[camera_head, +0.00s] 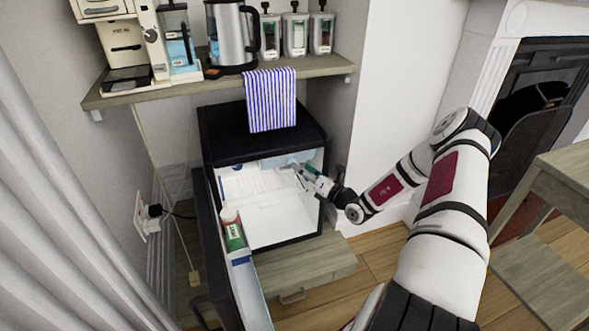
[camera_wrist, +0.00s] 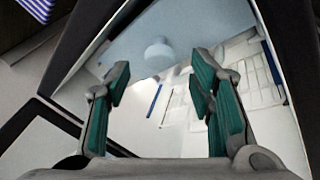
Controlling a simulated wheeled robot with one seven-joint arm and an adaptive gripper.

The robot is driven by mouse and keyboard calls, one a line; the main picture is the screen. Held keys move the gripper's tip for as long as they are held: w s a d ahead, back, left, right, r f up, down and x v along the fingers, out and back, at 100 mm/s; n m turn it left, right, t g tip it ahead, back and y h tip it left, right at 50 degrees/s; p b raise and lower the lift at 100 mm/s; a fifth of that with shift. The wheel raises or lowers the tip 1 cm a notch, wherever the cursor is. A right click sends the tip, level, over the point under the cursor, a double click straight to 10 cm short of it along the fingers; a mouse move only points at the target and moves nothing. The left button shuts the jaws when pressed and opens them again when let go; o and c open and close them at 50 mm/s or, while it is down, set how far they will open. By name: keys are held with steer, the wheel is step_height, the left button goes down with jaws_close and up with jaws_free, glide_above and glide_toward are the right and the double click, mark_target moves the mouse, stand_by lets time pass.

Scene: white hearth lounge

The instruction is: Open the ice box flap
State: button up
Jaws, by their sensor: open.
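The small black fridge (camera_head: 213,146) stands under the shelf with its door (camera_head: 236,262) swung open to the left. A pale blue panel, apparently the ice box flap (camera_head: 272,161), shows at the top of the white interior. In the wrist view the flap (camera_wrist: 125,48) has a pale round knob (camera_wrist: 158,55) lying ahead between my fingertips. My gripper (camera_head: 299,172) reaches into the upper right of the fridge. In the wrist view its green-padded fingers (camera_wrist: 161,80) are apart, with nothing held. I cannot tell whether they touch the knob, or how far the flap is tilted.
A bottle (camera_head: 231,229) stands in the open door's rack. The wooden shelf (camera_head: 225,86) above carries a coffee machine, kettle (camera_head: 231,35) and jars. A wooden table (camera_head: 565,170) stands at right.

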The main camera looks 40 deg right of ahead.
mark_target(295, 162)
steer(key=shift+w+a+b, duration=0.2)
steer(key=shift+w+b, duration=0.35)
steer(key=shift+w, duration=1.65)
jaws_close()
